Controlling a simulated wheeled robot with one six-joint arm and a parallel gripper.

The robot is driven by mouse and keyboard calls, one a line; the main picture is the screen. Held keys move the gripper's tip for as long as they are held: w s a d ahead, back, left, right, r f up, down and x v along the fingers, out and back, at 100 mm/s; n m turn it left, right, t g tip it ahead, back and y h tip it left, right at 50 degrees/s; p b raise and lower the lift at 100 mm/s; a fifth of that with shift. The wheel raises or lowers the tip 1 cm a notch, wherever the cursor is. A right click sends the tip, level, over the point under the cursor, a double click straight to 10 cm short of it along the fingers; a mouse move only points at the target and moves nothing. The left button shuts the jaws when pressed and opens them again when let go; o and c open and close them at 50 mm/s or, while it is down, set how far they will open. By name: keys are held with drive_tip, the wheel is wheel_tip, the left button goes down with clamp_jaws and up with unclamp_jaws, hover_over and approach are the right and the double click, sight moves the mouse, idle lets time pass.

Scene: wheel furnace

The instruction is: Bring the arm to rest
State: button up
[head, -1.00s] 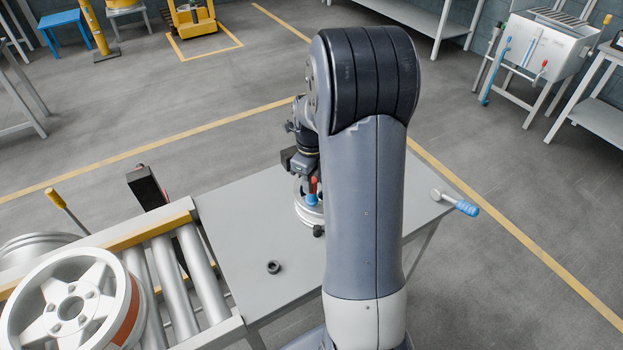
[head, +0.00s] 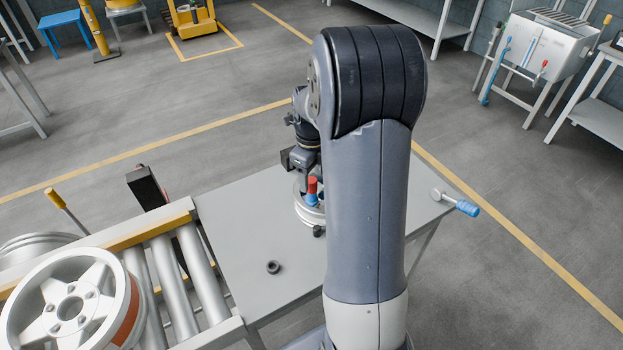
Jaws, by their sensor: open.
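My arm rises in the middle of the head view and bends over at the top, with its far links reaching down behind it. My gripper (head: 301,160) is partly seen left of the upright link, above the grey table; its fingertips are mostly hidden. It is open. Just below it stands a round metal piece (head: 308,213) with a red and blue handle (head: 312,191) on the table. I cannot tell whether the gripper touches it.
The grey table (head: 245,225) holds a small dark ring (head: 273,267) and a blue-handled tool (head: 455,202) at its right edge. A roller conveyor (head: 180,285) with a white spoked wheel (head: 70,305) is at the lower left. Open floor lies behind the table.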

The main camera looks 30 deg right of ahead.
wheel_tip(320, 180, up, 9)
drive_tip(key=shift+b, duration=0.35)
wheel_tip(320, 180, down, 11)
drive_tip(key=shift+r+p, duration=0.15)
drive_tip(key=shift+p, duration=0.45)
drive_tip(key=shift+n, duration=1.7)
